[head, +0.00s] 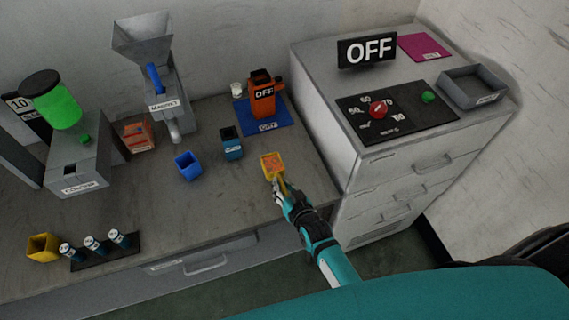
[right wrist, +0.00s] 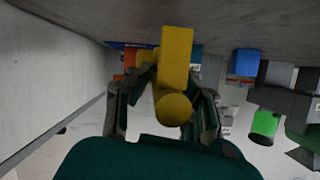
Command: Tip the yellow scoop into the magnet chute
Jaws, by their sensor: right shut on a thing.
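The yellow scoop (head: 273,167) is a square cup with orange granules inside, seen in the head view above the bench's right front part. My right gripper (head: 281,188) is shut on its near side; in the right wrist view the yellow scoop (right wrist: 175,55) sits between the fingers (right wrist: 168,105), its round end toward me. The scoop looks about level. The magnet chute (head: 144,40) is a grey square funnel on a grey body labelled MAGNET (head: 166,107), at the back of the bench, far left of the scoop. A blue lever shows on its front. My left gripper is not in view.
Between scoop and chute stand a dark teal cup (head: 231,143) and a blue box (head: 188,165). An orange machine marked OFF (head: 263,92) stands behind the scoop. Grey drawers (head: 375,200) rise at the right. A green-topped colour unit (head: 76,165) and another yellow box (head: 43,247) are left.

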